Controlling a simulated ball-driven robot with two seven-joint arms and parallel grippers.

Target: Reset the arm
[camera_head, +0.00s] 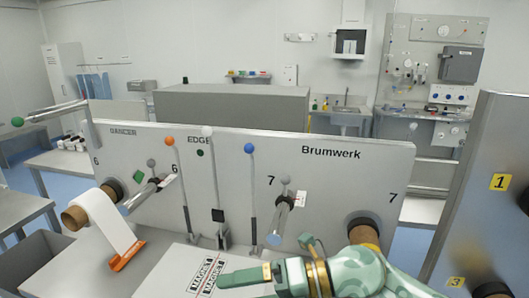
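The machine panel (330,173) carries several upright levers. One has an orange knob (169,140), one a white knob (207,131) and one a blue knob (249,148). All three stand nearly upright. A roller bar with a green knob (17,121) sticks out at the upper left, near the DANCER label. My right gripper (222,278) points left over the shelf below the levers, apart from them. Its finger opening is not clear. My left gripper is out of view.
A white web roll (106,218) on a brown core stands out at lower left, with an orange holder (126,255) beside it. A brown core (364,232) is near my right arm. A grey panel marked 1 and 3 (478,220) closes off the right.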

